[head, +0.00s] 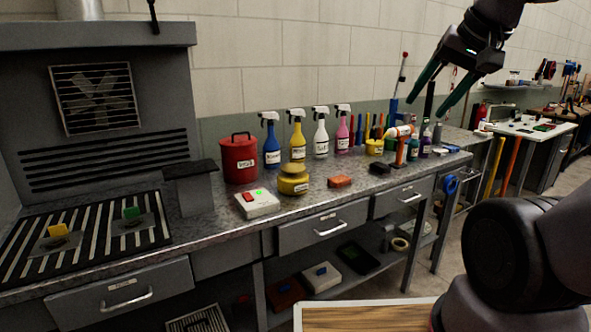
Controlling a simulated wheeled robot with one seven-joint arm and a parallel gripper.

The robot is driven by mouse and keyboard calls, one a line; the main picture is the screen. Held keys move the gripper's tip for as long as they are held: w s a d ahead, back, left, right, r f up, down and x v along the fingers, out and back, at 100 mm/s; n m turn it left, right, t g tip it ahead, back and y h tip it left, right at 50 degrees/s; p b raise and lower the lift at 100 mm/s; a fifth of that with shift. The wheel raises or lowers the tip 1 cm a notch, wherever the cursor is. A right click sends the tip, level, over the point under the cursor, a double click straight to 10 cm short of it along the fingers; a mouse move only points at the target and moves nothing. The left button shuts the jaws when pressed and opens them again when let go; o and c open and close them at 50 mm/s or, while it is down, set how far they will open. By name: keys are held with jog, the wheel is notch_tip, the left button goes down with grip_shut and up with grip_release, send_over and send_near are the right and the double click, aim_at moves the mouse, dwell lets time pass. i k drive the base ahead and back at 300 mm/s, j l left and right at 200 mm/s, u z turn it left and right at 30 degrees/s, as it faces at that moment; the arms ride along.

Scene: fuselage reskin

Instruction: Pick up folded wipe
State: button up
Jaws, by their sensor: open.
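I cannot tell for sure which thing is the folded wipe. Small folded-looking pieces on the bench include a yellow one (58,231) and a green one (131,213), each on a thin plate over the striped grille at left. An orange-red block (340,182) lies on the bench's middle, with a small black item (380,169) to its right. On the lower shelf a white flat item (322,279) has a blue piece on top. My gripper (424,108) is open and empty, its green-edged fingers pointing down-left above the right part of the bench, apart from everything there.
Spray bottles (297,135), a red can (238,158), a yellow pot (293,180) and a white box with red and green marks (257,203) stand on the metal bench (215,228). Smaller bottles crowd the right end. The front strip is mostly clear.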

aim_at(339, 181)
jog(key=i+j, duration=0.15)
jog(key=i, duration=0.45)
jog(key=i+j+z, duration=0.15)
jog(key=i, duration=0.45)
